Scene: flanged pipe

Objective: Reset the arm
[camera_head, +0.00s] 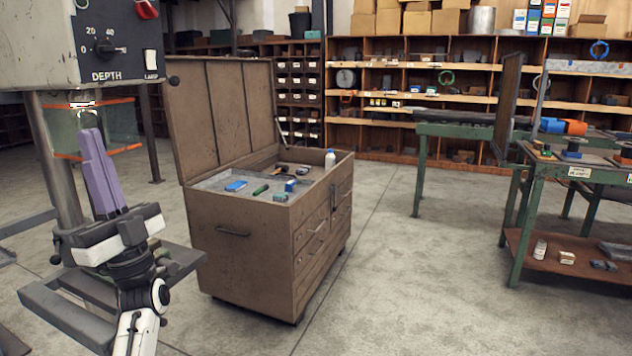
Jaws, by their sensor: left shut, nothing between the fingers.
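My left gripper (90,133) is at the left, with its long purple fingers pointing up and pressed together, with nothing between them. Its white and dark wrist and arm come in from the bottom left. My right gripper is not in view, and I see no flanged pipe.
A brown tool chest (245,262) with its lid up holds small items and a white bottle (330,159). A grey machine table (50,290) is close to my left arm. A green workbench (523,225) stands right, shelves (400,139) behind. The floor (420,290) between is clear.

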